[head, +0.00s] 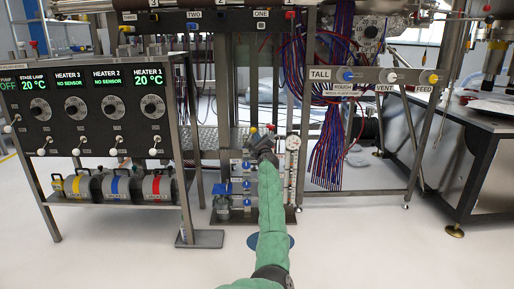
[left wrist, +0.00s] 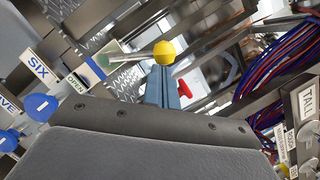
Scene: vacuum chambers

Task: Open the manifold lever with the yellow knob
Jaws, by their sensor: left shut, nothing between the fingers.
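The lever with the yellow knob (left wrist: 163,52) shows in the left wrist view as a pale rod running left from the knob to a fitting beside a label reading OPEN. In the head view the yellow knob (head: 253,130) is small, just above my left gripper (head: 262,143). In the left wrist view the narrow blue-grey fingers (left wrist: 161,85) are shut and empty, with their tips close below the knob. I cannot tell whether they touch it. The manifold (head: 247,172) with blue knobs stands left of my arm, partly hidden by it. My right gripper is out of view.
A red handle (left wrist: 184,88) is just right of the fingers. Blue knobs (left wrist: 41,107) and a SIX label are at left. A heater rack (head: 98,100) stands left, a valve panel (head: 375,76) and hanging cables (head: 333,150) right. The front floor is clear.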

